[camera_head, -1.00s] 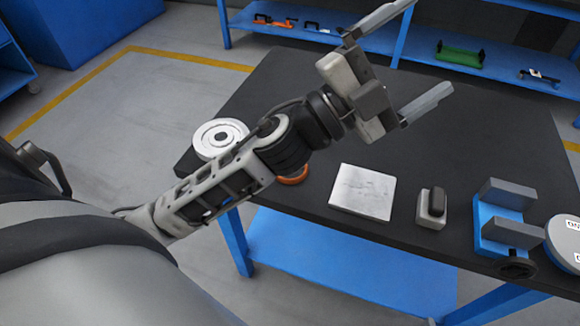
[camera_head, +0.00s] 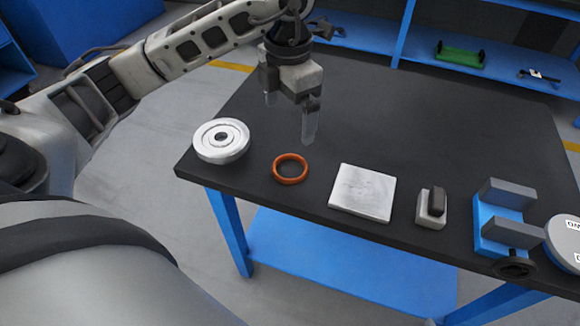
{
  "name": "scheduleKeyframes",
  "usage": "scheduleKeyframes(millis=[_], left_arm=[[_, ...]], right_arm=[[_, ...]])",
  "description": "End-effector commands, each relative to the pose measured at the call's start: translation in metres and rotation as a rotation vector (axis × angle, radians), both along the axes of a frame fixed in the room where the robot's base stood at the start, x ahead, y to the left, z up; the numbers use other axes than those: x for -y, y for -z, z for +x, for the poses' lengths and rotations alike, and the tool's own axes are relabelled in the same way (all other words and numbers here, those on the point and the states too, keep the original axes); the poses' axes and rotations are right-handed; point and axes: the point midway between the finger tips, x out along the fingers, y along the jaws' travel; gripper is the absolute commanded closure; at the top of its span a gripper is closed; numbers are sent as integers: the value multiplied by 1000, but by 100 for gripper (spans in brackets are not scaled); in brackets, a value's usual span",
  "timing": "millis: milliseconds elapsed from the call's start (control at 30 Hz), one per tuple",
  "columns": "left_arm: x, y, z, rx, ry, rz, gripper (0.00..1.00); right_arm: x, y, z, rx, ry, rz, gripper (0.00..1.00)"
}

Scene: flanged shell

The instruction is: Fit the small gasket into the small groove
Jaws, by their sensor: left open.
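An orange ring, the gasket (camera_head: 290,169), lies flat on the dark table near its front edge. The silver flanged shell (camera_head: 221,141), a round disc with ringed steps and a dark centre hole, sits to its left at the table's left corner. The small groove cannot be told apart from the other rings at this size. My left gripper (camera_head: 291,118) points down above the table, behind and above the gasket and right of the shell. It is open and empty, with its fingers apart. My right gripper is not in view.
Right of the gasket lie a silver plate (camera_head: 363,192), a small grey block with a black top (camera_head: 432,207), a blue vise (camera_head: 497,222) and a round grey disc (camera_head: 568,240) at the right edge. The table's middle and back (camera_head: 430,120) are clear. A blue shelf (camera_head: 385,40) stands behind.

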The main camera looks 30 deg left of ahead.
Motion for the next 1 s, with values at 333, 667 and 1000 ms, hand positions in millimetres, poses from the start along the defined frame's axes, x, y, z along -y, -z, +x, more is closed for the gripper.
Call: scheduleKeyframes(millis=[333, 667, 1000], left_arm=[[1, 72, -1, -5, 3, -4, 1], [1, 100, 1, -5, 4, -6, 1], [1, 138, 3, 0, 3, -7, 1]], right_arm=[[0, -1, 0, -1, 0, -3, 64], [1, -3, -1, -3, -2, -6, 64], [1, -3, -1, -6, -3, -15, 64]])
